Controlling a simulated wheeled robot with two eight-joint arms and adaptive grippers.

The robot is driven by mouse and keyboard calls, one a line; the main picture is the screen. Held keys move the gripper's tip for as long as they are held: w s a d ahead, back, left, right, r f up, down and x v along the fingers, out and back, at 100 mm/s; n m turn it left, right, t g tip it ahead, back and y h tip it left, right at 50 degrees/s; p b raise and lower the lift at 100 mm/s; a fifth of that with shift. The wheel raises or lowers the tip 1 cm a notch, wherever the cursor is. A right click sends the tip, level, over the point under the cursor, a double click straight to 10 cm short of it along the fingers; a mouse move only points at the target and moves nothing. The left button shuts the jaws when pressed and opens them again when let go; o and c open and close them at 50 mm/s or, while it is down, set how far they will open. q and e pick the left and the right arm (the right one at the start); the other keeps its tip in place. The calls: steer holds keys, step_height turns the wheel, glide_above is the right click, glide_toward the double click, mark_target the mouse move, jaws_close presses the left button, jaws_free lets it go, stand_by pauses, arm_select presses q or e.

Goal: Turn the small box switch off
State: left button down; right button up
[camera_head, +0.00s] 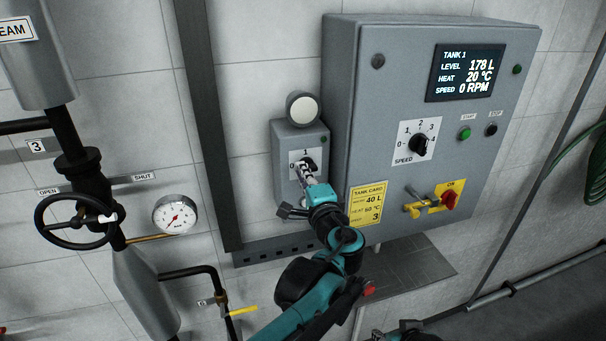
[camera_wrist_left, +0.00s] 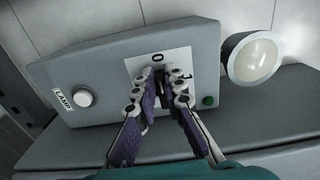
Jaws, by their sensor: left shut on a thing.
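The small grey box (camera_head: 287,147) is on the wall to the left of the large control panel. Its black rotary switch (camera_head: 309,162) sits on a white plate marked 0 and 1. My left gripper (camera_head: 306,170) is shut on this switch. In the left wrist view, the fingers (camera_wrist_left: 164,84) close around the switch and hide most of it, so I cannot tell its exact direction. The box (camera_wrist_left: 100,65) there also shows a LAMP label, a white button and a dark green indicator. My right gripper (camera_head: 405,332) shows only in part at the bottom edge.
A round pale lamp (camera_head: 303,108) sits above the small box. The large panel (camera_head: 362,100) has a screen, a speed knob (camera_head: 421,144) and a red switch (camera_head: 449,200). A yellow tank card (camera_head: 367,203) is close to my left arm. A valve wheel (camera_head: 76,221) is at left.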

arm_select(q)
steer(key=c, duration=1.6)
jaws_free()
steer(key=shift+w, duration=0.1)
steer(key=v, duration=1.2)
steer(key=s+a+f+n+g+b, duration=0.25)
steer(key=a+f+b, duration=0.45)
steer(key=f, duration=0.5)
steer(key=s+a+f+n+g+b, duration=0.25)
steer(key=a+f+g+b, duration=0.2)
steer(key=a+f, duration=0.6)
steer(key=s+f+n+g+h+b, duration=0.1)
steer(key=s+f+n+h+b, duration=0.1)
steer(key=f, duration=0.6)
steer(key=s+a+f+n+g+h+b, duration=0.1)
steer(key=s+f+n+b, duration=0.3)
steer(key=f+b, duration=0.3)
steer(key=s+a+f+n+g+h+b, duration=0.1)
steer(key=s+f+n+h+b, duration=0.1)
steer(key=f, duration=0.8)
steer(key=s+n+b, duration=0.1)
steer(key=s+b, duration=0.1)
steer(key=s, duration=0.1)
steer(key=shift+a+h+b, duration=0.25)
steer(key=shift+h+b, duration=0.05)
